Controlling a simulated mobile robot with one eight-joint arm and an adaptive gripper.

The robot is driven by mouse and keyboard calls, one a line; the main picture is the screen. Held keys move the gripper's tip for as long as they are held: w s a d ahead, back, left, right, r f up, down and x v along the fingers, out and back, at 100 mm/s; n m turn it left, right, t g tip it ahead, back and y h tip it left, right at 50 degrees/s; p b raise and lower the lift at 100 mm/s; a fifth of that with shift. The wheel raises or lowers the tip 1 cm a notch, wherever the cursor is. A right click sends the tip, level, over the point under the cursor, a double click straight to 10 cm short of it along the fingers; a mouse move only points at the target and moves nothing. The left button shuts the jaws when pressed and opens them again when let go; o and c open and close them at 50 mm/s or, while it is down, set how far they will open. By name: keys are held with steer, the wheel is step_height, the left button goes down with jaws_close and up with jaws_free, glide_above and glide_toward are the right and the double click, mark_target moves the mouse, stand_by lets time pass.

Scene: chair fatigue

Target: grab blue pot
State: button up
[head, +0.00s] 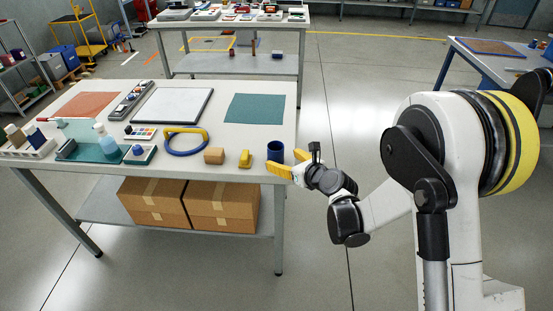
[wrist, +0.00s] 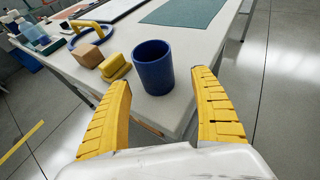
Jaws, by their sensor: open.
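The blue pot (head: 275,152) is a small dark blue cylinder, open at the top. It stands upright near the front right corner of the white table. In the wrist view the blue pot (wrist: 154,68) is ahead of my gripper, roughly between the lines of its two yellow fingers. My gripper (head: 281,171) is at the table's right front edge, close to the pot. In the wrist view my gripper (wrist: 160,93) is open, with fingers wide apart and nothing held. Whether a finger touches the pot cannot be told.
A yellow block (head: 245,159) and a wooden block (head: 214,155) stand left of the pot. A blue and yellow ring-like item (head: 186,141) lies farther left. A green mat (head: 255,108) lies behind. The table's right edge (wrist: 224,50) is close by the pot.

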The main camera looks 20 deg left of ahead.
mark_target(279, 160)
steer(key=x, duration=0.1)
steer(key=b+x, duration=0.1)
steer(key=x, duration=0.1)
steer(key=b+x, duration=0.1)
steer(key=shift+s+a+f, duration=0.15)
steer(key=shift+a+f, duration=0.1)
steer(key=shift+f, duration=0.2)
steer(key=shift+a, duration=0.2)
steer(key=shift+r, duration=0.1)
steer(key=c, duration=1.3)
